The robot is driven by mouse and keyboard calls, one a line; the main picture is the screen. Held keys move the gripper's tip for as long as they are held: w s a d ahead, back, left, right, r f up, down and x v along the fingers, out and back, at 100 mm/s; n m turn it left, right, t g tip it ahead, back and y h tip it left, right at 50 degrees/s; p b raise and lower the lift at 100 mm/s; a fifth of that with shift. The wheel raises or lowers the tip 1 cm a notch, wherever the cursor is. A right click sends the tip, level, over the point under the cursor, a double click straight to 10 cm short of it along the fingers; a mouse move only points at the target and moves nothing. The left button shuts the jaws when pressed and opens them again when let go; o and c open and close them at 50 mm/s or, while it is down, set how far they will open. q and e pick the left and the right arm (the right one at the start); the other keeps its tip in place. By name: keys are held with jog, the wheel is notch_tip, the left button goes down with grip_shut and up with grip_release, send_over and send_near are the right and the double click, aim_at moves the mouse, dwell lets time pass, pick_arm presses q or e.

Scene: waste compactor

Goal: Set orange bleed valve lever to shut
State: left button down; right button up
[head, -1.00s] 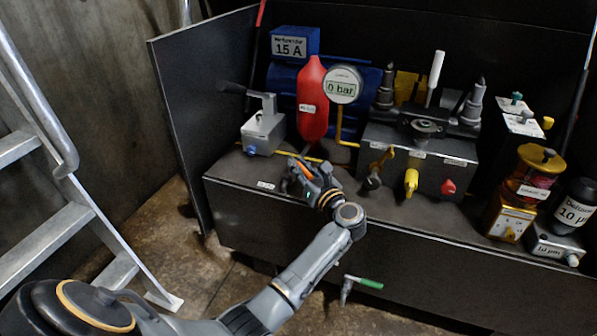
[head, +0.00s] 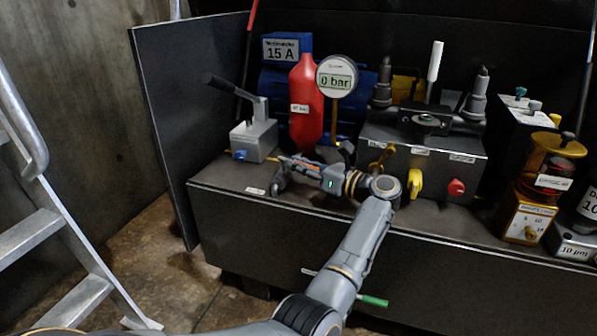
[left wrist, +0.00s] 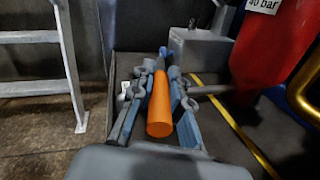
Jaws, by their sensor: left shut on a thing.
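The orange bleed valve lever (left wrist: 160,107) shows in the left wrist view as an orange rod lying lengthwise between the two fingers. My left gripper (left wrist: 162,68) is shut on it. In the head view my left gripper (head: 283,172) is low over the bench top, in front of the red cylinder and beside the small grey pump block, pointing left. The lever is mostly hidden by the gripper there. The valve body and any shut marking cannot be made out. My right gripper is not in view.
The red cylinder (head: 306,98) and the grey pump block (head: 254,140) stand just behind the gripper. A manifold with yellow (head: 415,183) and red knobs is to the right. A dark panel (head: 185,120) and a ladder (head: 45,240) are at left.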

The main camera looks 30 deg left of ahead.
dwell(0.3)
pick_arm(q)
jog(key=c, duration=1.3)
grip_release()
jog(key=shift+d, duration=3.8)
